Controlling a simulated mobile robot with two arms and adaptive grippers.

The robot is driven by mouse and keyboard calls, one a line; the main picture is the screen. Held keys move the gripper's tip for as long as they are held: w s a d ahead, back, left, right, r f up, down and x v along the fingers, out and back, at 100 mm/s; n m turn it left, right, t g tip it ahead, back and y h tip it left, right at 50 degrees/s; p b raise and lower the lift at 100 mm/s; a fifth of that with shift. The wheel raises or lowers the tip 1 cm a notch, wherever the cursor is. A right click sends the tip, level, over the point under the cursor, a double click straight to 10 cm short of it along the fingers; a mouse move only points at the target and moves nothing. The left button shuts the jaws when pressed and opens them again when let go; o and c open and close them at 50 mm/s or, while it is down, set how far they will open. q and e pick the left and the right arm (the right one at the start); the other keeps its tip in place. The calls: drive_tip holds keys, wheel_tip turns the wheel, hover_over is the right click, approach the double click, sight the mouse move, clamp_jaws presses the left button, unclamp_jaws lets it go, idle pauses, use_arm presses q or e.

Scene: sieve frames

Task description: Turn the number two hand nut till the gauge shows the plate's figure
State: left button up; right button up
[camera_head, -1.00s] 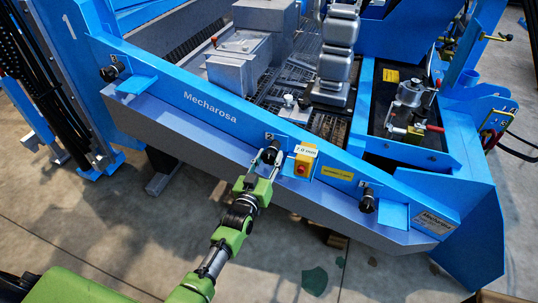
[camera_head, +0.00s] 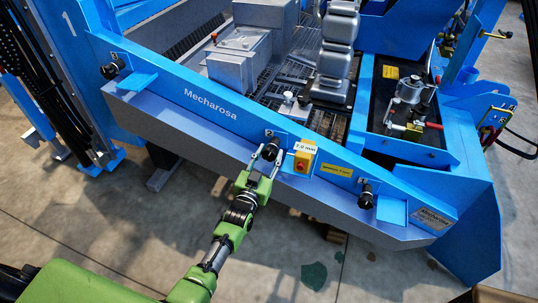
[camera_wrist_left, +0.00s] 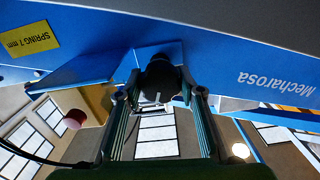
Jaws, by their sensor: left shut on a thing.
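The number two hand nut (camera_head: 271,150) is a black knob on the blue beam, under a small number tag (camera_head: 269,133). My left gripper (camera_head: 265,156) is shut on it, with one finger on each side. In the left wrist view the dark round nut (camera_wrist_left: 160,78) sits between the fingertips of the gripper (camera_wrist_left: 160,95). The yellow gauge box (camera_head: 303,160) right of the nut reads 7.0 mm. My right gripper is not in view.
Similar black hand nuts stand at the beam's left end (camera_head: 110,71) and toward its right end (camera_head: 367,197). Blue brackets (camera_head: 393,211) stick out beside them. Grey machine blocks (camera_head: 240,68) lie behind the beam. The concrete floor (camera_head: 120,235) in front is mostly clear.

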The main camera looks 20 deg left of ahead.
use_arm(q)
drive_tip(key=o, duration=1.1)
drive_tip(key=s, duration=1.2)
drive_tip(key=shift+a, duration=0.2)
drive_tip(key=shift+f, duration=0.1)
